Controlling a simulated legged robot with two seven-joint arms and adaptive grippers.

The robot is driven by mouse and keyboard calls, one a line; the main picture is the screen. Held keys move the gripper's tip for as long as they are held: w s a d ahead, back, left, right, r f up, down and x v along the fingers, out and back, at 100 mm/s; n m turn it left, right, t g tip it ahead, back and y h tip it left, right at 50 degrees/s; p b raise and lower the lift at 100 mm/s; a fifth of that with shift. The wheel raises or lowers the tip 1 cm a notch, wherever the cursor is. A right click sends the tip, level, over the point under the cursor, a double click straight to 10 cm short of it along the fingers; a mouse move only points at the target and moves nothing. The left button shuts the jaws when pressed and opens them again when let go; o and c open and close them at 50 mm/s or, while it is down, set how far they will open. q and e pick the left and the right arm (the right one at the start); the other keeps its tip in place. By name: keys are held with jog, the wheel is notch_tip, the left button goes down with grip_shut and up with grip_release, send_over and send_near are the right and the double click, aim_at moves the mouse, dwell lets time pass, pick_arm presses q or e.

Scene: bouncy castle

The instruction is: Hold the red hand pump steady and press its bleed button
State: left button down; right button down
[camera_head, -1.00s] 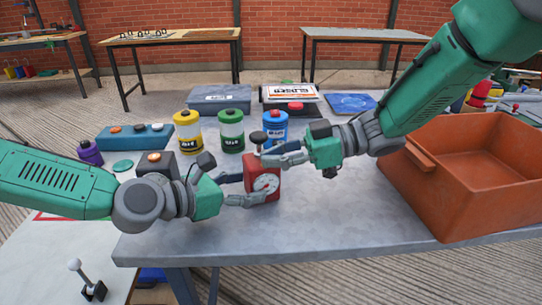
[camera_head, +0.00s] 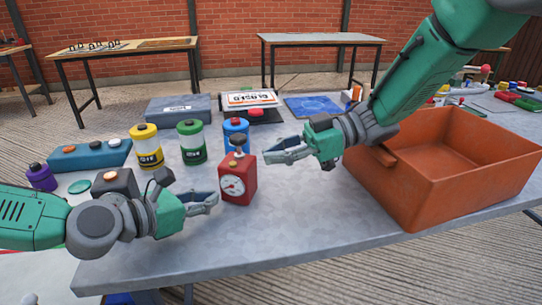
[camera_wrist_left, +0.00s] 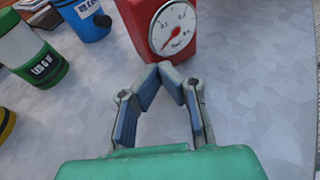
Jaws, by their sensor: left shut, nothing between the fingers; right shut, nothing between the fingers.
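The red hand pump (camera_head: 238,185) stands upright on the grey table, with a round white gauge on its front and a dark knob on a stem on top. A small orange-red button (camera_head: 232,166) shows on its upper front. My left gripper (camera_head: 216,200) is shut and empty, just left of the pump and apart from it. In the left wrist view the pump (camera_wrist_left: 172,28) stands just beyond my closed fingertips (camera_wrist_left: 165,68). My right gripper (camera_head: 268,156) is shut and empty, to the right of the pump's top and clear of it.
Yellow (camera_head: 146,150), green (camera_head: 192,142) and blue (camera_head: 236,128) canisters stand behind the pump. A large orange bin (camera_head: 440,185) stands at right. A dark box with an orange button (camera_head: 115,185) is near my left gripper. The table front before the pump is bare.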

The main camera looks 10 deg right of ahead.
pick_arm(q)
jog(key=shift+d, duration=0.15)
jog(key=c, duration=2.2)
grip_release()
jog(key=o, duration=0.4)
